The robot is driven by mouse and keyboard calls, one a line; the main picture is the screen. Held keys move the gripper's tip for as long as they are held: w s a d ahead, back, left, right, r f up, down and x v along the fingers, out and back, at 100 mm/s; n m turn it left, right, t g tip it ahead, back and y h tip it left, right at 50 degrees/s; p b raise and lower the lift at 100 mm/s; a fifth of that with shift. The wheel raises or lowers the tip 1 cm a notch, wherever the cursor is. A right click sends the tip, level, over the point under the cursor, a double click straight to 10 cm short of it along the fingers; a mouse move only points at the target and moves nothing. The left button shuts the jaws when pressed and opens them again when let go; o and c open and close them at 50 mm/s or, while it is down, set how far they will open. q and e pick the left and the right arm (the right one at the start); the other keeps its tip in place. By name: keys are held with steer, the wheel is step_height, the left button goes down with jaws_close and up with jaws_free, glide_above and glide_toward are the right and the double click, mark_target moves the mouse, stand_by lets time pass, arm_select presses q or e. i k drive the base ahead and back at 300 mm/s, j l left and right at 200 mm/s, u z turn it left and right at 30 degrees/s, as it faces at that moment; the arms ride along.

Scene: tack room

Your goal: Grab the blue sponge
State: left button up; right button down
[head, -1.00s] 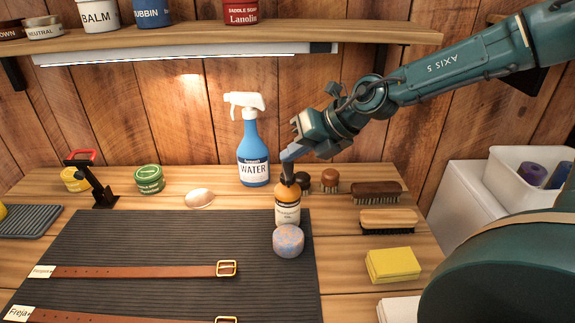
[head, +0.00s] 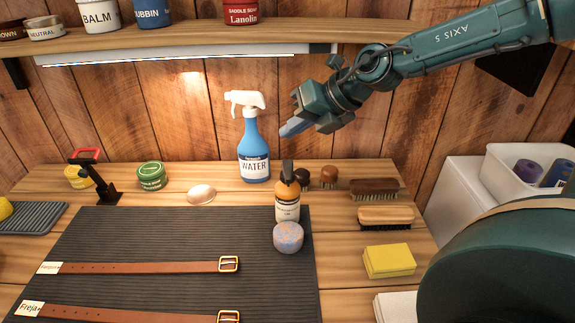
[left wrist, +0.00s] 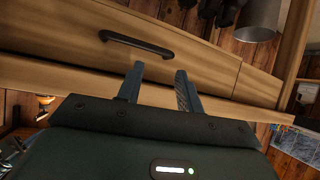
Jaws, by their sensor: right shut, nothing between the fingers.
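The blue sponge (head: 288,237) is a round, speckled blue-grey puck on the ribbed dark mat (head: 170,235), near its right edge. It sits just in front of an amber bottle with a black cap (head: 287,206). My right gripper (head: 285,131) is shut and empty, above and behind the sponge and bottle, near the spray bottle (head: 254,150). My left gripper shows only in the left wrist view (left wrist: 160,82). Its two fingers are apart with nothing between them, in front of a wooden drawer.
A green tin (head: 152,176) stands behind. A shelf (head: 190,43) with tins overhangs the back. A drawer handle (left wrist: 137,45) shows in the left wrist view.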

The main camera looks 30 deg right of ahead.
mark_target(289, 236)
steer(key=k+j, duration=0.8)
